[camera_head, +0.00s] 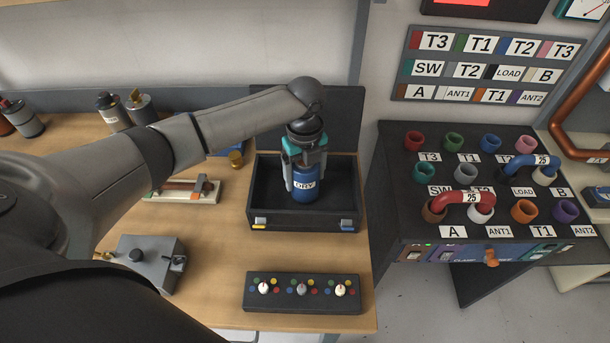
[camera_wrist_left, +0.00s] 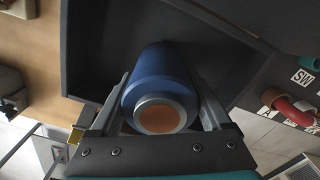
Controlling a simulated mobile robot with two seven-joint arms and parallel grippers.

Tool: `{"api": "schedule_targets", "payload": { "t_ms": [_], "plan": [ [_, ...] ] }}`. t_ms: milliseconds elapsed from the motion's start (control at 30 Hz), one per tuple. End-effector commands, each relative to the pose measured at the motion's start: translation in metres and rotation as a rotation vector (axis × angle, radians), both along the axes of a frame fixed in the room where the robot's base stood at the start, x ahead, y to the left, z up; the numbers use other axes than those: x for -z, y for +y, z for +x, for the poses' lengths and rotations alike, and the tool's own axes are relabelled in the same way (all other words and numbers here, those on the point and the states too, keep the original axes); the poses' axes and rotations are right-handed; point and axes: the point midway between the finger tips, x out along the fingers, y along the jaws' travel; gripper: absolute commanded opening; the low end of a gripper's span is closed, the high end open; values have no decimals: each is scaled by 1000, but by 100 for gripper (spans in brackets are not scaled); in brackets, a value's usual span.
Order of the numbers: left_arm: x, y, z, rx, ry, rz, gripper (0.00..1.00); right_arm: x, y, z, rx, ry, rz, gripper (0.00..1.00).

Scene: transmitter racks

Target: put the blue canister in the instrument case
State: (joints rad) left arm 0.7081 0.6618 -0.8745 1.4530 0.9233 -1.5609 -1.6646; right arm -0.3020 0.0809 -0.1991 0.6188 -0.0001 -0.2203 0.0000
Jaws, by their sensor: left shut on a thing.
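The blue canister (camera_head: 305,186) has a white label reading "DRY". My left gripper (camera_head: 305,172) is shut on it, with a finger on each side, and holds it upright inside the open instrument case (camera_head: 262,186). In the left wrist view the canister (camera_wrist_left: 160,88) sits between the two fingers, its round end with an orange-brown centre towards the camera. The dark case interior (camera_wrist_left: 95,45) lies around and beyond it. I cannot tell whether the canister's base touches the case floor. My right gripper is not in view.
A panel with several small knobs (camera_head: 302,290) lies in front of the case. A grey box (camera_head: 148,262) stands at the front left. Several canisters (camera_head: 113,111) stand at the back left. A patch rack (camera_head: 480,205) with coloured sockets stands to the right.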

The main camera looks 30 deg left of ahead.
Motion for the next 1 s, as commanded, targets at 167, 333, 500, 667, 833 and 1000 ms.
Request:
{"api": "schedule_targets", "payload": {
  "t_ms": [167,333,500,667,833,1000],
  "plan": [
    [3,0,1,1,-5,0,6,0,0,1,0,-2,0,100],
    [5,0,1,0,-4,0,6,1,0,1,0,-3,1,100],
    [7,0,1,1,-2,0,92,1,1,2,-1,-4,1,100],
    [7,0,1,0,-2,0,100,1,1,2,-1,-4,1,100],
    [5,0,1,0,-4,0,100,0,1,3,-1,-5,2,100],
    [-13,0,2,0,-5,-1,100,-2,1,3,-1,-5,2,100]
  ]
}}
